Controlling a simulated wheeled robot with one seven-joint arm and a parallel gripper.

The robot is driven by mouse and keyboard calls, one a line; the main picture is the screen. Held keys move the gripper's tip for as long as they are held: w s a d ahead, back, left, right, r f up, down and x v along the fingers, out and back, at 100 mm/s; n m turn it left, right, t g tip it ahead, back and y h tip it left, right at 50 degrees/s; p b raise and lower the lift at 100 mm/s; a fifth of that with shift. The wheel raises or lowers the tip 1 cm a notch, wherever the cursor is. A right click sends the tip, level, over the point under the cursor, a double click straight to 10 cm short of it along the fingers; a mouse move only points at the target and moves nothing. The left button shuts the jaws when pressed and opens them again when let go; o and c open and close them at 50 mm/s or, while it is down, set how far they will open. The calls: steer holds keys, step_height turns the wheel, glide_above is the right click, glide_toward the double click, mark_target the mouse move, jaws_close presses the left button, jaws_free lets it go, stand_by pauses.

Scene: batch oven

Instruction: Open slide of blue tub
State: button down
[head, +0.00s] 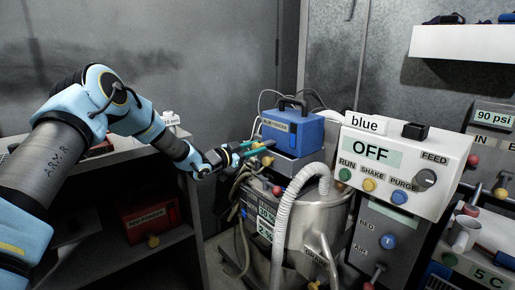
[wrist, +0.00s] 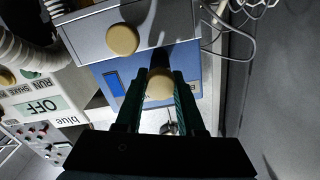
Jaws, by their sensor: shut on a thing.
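The blue tub (head: 296,132) is a blue box with a dark top handle and a label on its front. It sits on a grey box (head: 290,165) on top of the steel vessel. My gripper (head: 252,147) reaches in from the left to the tub's front. In the wrist view, the fingers of my gripper (wrist: 160,92) are closed around a tan round knob (wrist: 160,80) on the blue face (wrist: 116,83). A second tan knob (wrist: 122,39) on the grey box is free. I see no clear gap that shows the slide open.
A control panel (head: 394,165) marked "blue" and "OFF" stands right of the tub. A ribbed white hose (head: 292,205) rises in front of the steel vessel (head: 320,220). A red box (head: 150,218) sits on the lower left shelf. Cables hang behind the tub.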

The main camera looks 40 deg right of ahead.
steer(key=c, duration=0.5)
jaws_free()
steer(key=shift+a, duration=0.1)
steer(key=a, duration=0.7)
steer(key=a+b, duration=0.1)
steer(key=a, duration=0.2)
steer(key=shift+w+a, duration=0.3)
